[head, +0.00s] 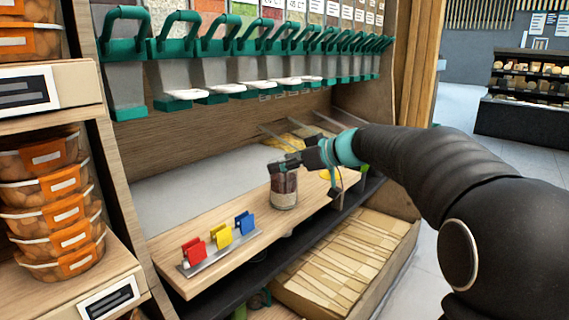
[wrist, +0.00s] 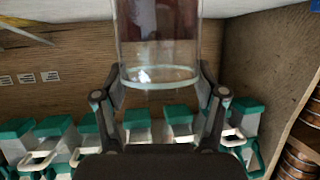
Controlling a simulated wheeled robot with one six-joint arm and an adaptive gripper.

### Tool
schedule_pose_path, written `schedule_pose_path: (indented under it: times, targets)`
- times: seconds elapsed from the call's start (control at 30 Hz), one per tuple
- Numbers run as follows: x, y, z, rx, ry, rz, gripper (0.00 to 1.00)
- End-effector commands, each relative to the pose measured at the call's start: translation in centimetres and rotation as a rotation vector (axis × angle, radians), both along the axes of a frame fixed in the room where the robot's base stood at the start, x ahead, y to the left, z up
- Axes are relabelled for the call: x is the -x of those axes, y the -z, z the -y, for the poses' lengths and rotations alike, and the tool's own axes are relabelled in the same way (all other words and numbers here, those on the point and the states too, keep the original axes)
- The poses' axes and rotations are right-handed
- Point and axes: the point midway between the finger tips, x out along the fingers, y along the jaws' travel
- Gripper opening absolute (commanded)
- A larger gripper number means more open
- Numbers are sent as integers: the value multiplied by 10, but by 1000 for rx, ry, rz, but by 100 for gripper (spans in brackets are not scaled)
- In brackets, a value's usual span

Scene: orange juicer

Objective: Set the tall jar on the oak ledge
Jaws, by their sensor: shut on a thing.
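The tall jar (head: 284,190) is clear glass with dark reddish-brown contents above a paler layer. It is upright at the oak ledge (head: 225,258), toward its right part. Whether its base touches the wood or hangs just above it, I cannot tell. My gripper (head: 287,165) reaches in from the right and is shut on the jar's upper part. In the wrist view, the jar (wrist: 160,45) is between the two fingers of my gripper (wrist: 160,88), its glass rim or base toward the camera.
A rack with red, yellow and blue clips (head: 222,237) stands on the ledge left of the jar. Green-handled dispensers (head: 210,75) hang above. A crate (head: 345,260) of pale packets is below. Stacked orange tubs (head: 45,190) stand at left. Ledge between clips and jar looks clear.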

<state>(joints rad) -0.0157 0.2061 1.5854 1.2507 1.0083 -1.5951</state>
Motion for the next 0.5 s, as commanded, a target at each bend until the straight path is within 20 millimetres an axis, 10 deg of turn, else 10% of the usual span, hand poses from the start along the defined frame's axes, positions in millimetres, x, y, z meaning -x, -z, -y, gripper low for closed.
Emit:
schedule_pose_path:
  times: [0.3, 0.33, 0.5]
  targets:
    - [0, 2, 0, -1, -1, 3, 1]
    - [0, 3, 0, 0, 0, 1, 76]
    - [0, 2, 0, 0, 0, 0, 96]
